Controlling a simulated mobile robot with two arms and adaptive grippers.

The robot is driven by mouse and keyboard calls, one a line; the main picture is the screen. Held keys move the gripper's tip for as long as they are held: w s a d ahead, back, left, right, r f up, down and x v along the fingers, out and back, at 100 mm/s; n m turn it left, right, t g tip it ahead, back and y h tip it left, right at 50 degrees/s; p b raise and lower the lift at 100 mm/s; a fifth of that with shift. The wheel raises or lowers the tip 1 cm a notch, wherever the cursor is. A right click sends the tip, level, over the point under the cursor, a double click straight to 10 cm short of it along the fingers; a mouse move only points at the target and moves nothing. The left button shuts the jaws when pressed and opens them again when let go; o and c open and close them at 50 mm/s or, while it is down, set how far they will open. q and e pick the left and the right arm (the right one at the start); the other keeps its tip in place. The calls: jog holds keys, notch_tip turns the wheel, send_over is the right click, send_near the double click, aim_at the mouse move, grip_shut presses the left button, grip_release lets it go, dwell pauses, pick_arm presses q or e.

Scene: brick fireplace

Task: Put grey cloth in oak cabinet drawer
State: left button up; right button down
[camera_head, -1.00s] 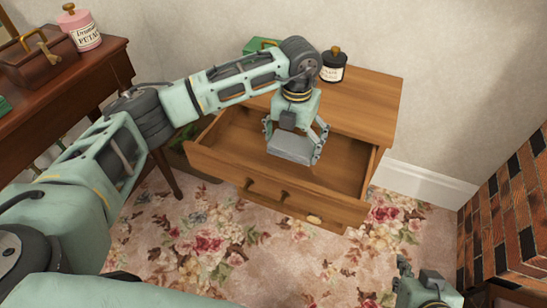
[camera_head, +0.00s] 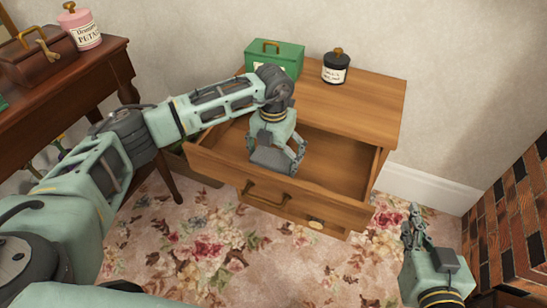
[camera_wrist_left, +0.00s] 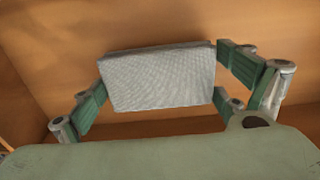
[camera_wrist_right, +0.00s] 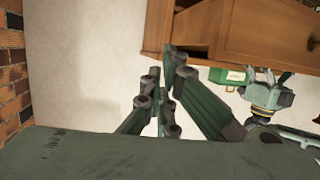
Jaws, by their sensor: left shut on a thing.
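The oak cabinet (camera_head: 352,105) stands against the wall with its top drawer (camera_head: 335,168) pulled out. The folded grey cloth (camera_head: 271,159) is held in my left gripper (camera_head: 276,158), low inside the open drawer toward its left part. In the left wrist view the cloth (camera_wrist_left: 162,77) sits between both fingers, with the wooden drawer inside around it. I cannot tell whether it touches the drawer floor. My right gripper (camera_head: 413,222) is empty, to the right of the cabinet, above the carpet. In the right wrist view its fingers (camera_wrist_right: 165,95) are close together, but their gap is unclear.
A green box (camera_head: 275,57) and a dark labelled jar (camera_head: 335,68) stand on the cabinet top. A dark wood table (camera_head: 105,75) with a pink jar (camera_head: 80,27) and brown box (camera_head: 38,60) is at left. A brick fireplace (camera_head: 510,215) is at right.

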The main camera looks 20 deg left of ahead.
aim_at(274, 157)
pick_arm(q)
jog(key=shift+f, duration=0.1)
pick_arm(e)
jog(key=shift+w+r, duration=0.1)
jog(key=shift+r, duration=0.1)
pick_arm(q)
jog(key=o, duration=0.8)
jog(key=shift+o, duration=0.2)
pick_arm(e)
jog(key=shift+r, duration=0.1)
pick_arm(q)
notch_tip(274, 157, up, 6)
jog(key=shift+f+p, duration=0.2)
jog(key=shift+p, duration=0.6)
notch_tip(274, 157, up, 7)
jog(key=p, duration=0.1)
jog(key=shift+f, duration=0.15)
pick_arm(e)
jog(key=s+d+f+g+h, duration=0.2)
jog(key=s+d+f+g, duration=0.2)
jog(key=s+f+g, duration=0.3)
jog(key=shift+s+f+g, duration=0.4)
jog(key=shift+s+f, duration=1.55)
jog(key=shift+f, duration=0.15)
jog(key=shift+d, duration=0.1)
